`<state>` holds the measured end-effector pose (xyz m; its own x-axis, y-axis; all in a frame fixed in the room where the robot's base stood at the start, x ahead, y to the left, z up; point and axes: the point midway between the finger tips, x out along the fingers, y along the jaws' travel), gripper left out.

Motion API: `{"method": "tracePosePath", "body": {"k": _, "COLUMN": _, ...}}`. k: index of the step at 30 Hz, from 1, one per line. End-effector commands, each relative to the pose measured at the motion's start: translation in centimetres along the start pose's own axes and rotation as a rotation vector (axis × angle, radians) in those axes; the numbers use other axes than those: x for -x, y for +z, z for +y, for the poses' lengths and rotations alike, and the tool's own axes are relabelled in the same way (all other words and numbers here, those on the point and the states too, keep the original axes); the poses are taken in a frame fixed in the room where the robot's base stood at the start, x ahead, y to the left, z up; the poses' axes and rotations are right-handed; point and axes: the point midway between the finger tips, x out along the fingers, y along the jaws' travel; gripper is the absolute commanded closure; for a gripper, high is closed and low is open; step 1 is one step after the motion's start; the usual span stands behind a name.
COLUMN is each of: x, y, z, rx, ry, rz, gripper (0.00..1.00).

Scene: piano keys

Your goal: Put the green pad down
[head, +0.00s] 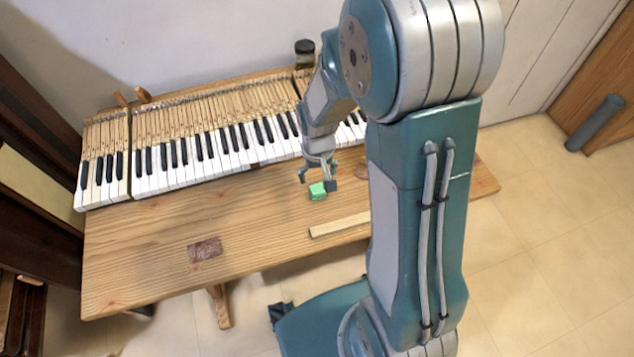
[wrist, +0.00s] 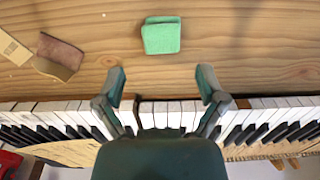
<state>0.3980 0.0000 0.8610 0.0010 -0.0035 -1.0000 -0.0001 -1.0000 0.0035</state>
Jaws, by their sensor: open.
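The green pad (head: 317,191) lies on the wooden bench top in front of the piano keys. In the wrist view the pad (wrist: 161,37) is a small mint-green block, beyond my fingertips and centred between them, with bare wood around it. My gripper (head: 318,179) is above the bench, close to the pad. In the wrist view my gripper (wrist: 161,76) has its two fingers spread wide, with nothing between them. The pad looks apart from both fingers. Its exact height gap to the fingers cannot be told.
The piano keyboard (head: 190,163) runs along the back of the bench (head: 150,250). A wooden strip (head: 340,224) lies in front of the pad. A brown patch (head: 205,249) lies at the left front. A dark jar (head: 305,53) stands behind the keys. Bench space left of the pad is clear.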

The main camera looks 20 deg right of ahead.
Motion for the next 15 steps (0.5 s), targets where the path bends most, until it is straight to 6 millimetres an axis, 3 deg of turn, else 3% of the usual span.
{"method": "tracePosePath", "body": {"k": 6, "x": 4.3, "y": -0.1, "z": -0.1, "rx": 0.000, "ry": 0.000, "rz": 0.005, "gripper": 0.11}}
{"method": "tracePosePath", "body": {"k": 15, "x": 7.2, "y": 0.2, "z": -0.1, "rx": 0.000, "ry": 0.000, "rz": 0.015, "gripper": 0.11}}
